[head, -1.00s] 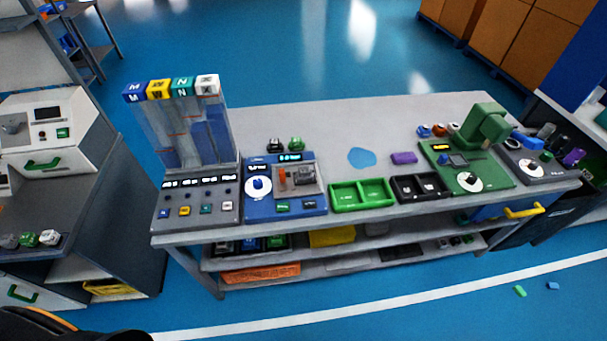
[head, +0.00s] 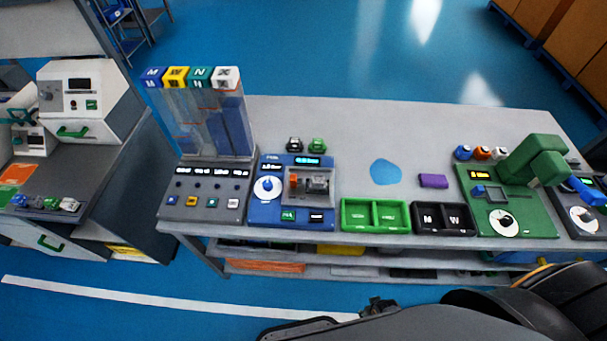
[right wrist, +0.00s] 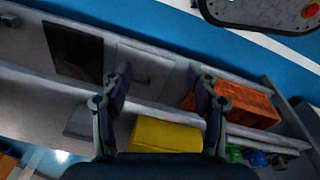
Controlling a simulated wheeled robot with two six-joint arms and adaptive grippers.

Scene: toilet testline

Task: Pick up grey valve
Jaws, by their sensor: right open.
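Which part is the grey valve I cannot tell for sure. A small dark grey and white part (head: 294,145) stands on the main table behind the blue station, next to a green one (head: 317,145). Several small parts, grey, green and whitish (head: 69,204), lie at the front edge of the left bench. My right gripper (right wrist: 160,78) is open and empty in the right wrist view, above the table's lower shelf. My right arm crosses the bottom of the head view. My left gripper is out of view.
The main table (head: 430,125) carries a blue station (head: 285,215), green bins (head: 375,228), black bins (head: 443,231) and a green machine (head: 535,160). A yellow box (right wrist: 165,135) and an orange box (right wrist: 240,103) are on the lower shelf. Blue floor is clear in front.

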